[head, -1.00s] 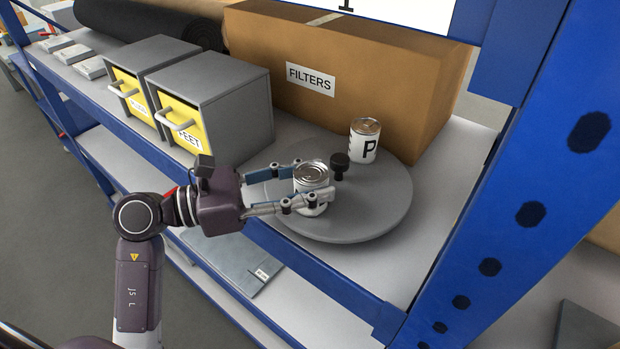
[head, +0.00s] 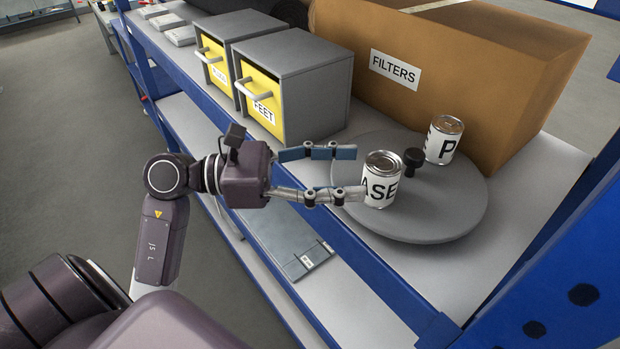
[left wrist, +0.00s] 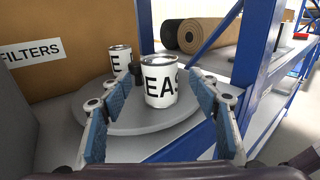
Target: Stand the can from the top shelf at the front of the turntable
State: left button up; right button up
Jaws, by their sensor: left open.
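A can (head: 381,180) with a white label and dark letters "ASE" stands upright on the grey turntable (head: 440,225), near its front edge. It also shows in the left wrist view (left wrist: 160,82), upright just beyond my fingertips. A second can (head: 444,139) lettered "P" stands upright at the back of the turntable and shows in the left wrist view (left wrist: 120,58). My left gripper (head: 352,174) is open and empty, its fingertips just left of the front can. In the left wrist view the fingers (left wrist: 163,100) are spread with the front can between and beyond them. My right gripper is not seen.
A dark knob (head: 413,160) rises from the turntable's middle, between the cans. A brown box (head: 480,70) labelled FILTERS stands behind. Two grey drawer units (head: 310,95) with yellow fronts stand left of the turntable. The blue shelf beam (head: 345,250) runs along the front.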

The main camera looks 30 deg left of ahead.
pick_arm(q)
jog(key=b+v, duration=0.2)
jog(key=v, duration=0.4)
jog(key=shift+s, duration=0.1)
dwell(0.4)
